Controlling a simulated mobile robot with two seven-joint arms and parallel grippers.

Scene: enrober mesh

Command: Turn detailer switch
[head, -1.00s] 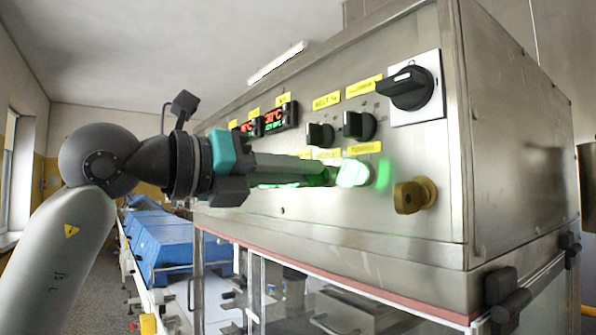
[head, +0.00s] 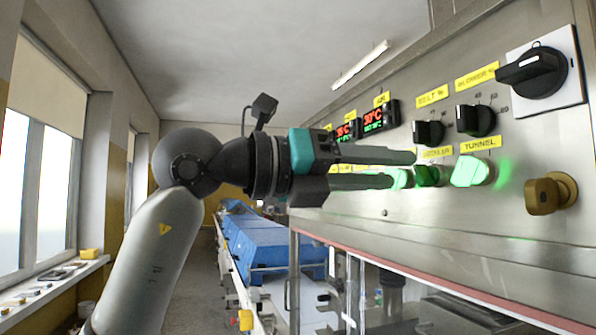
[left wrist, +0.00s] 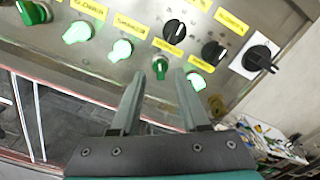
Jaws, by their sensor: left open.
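The detailer switch (head: 428,176) is a dark green knob under a yellow label that is partly hidden by a finger. It sits on the steel panel, left of the brightly lit tunnel switch (head: 470,171). My left gripper (head: 403,169) is open and points at the panel, its fingertips just left of the detailer switch in the head view. In the left wrist view the detailer switch (left wrist: 160,68) looks unlit and shows between the two open fingertips (left wrist: 160,76). I cannot tell whether the fingers touch it. My right gripper is out of view.
Lit green switches (left wrist: 121,50) stand in the same row. Black knobs (head: 476,120), a large black rotary switch (head: 533,71) and a brass knob (head: 550,193) are nearby. Red displays (head: 374,116) sit above. Blue covers (head: 268,240) lie beyond the arm.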

